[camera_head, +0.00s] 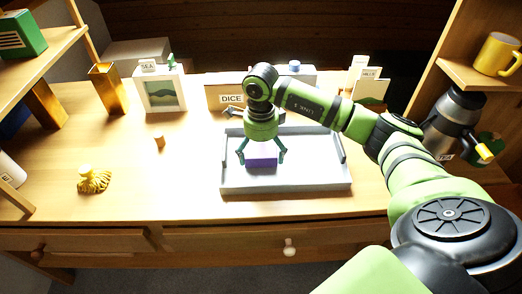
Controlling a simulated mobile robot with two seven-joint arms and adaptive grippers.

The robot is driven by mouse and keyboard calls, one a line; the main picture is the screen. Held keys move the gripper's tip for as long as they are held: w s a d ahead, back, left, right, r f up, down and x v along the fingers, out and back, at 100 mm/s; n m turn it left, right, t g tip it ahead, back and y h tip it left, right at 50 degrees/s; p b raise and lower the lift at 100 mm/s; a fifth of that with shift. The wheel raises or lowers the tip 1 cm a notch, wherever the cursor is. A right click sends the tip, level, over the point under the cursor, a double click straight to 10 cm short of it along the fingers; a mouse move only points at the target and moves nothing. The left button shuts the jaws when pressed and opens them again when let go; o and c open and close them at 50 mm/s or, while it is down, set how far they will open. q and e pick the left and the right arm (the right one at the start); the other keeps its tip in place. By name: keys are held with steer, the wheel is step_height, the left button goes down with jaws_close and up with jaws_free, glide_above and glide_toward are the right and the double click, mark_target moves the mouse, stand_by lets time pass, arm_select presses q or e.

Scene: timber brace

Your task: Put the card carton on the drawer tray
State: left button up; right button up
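A small purple box, which I take to be the card carton (261,159), is in the grey tray (320,183), toward its left side. I take this low-walled tray on the desk to be the drawer tray. My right gripper (261,157) points down over the purple box, with one green finger on each side of it. The fingers are spread and look slightly apart from its sides, so the gripper appears open. Whether the box touches the tray floor is hard to tell. The gripper body hides part of the tray's back. My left gripper is not in view.
A box labelled DICE (226,98) stands behind the tray. A picture frame (161,92), a gold vase (108,88) and a yellow knotted object (93,180) are left. A steel flask (454,120) stands right, below a shelf with a yellow mug (496,54). The front-left desk is mostly clear.

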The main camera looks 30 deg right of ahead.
mark_target(261, 154)
step_height(261, 154, up, 12)
steer(key=shift+r+b, duration=0.2)
steer(key=shift+b, duration=0.25)
